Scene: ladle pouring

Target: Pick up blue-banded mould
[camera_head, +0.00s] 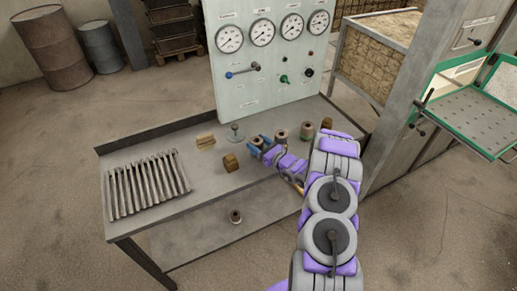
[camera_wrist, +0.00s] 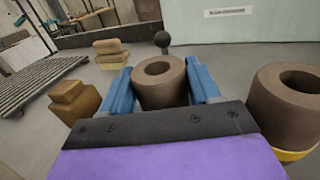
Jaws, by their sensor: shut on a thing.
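A brown hollow cylindrical mould (camera_wrist: 160,80) stands between the two blue fingers of my gripper (camera_wrist: 166,88) in the wrist view. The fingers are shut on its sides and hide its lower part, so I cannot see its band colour. In the head view my gripper (camera_head: 259,144) reaches over the right part of the table, and the mould shows small between its fingers. I cannot tell whether it touches the table. A second brown mould (camera_wrist: 288,98) with a yellow band at its base stands close to the right of the gripper; it also shows in the head view (camera_head: 281,135).
Another mould (camera_head: 307,132) and a brown object (camera_head: 327,123) stand further right. A stepped brown block (camera_head: 230,162), a tan stacked block (camera_head: 205,140) and a ball-topped stand (camera_head: 235,132) are nearby. Metal bars (camera_head: 145,185) lie left. A gauge panel (camera_head: 265,75) rises behind.

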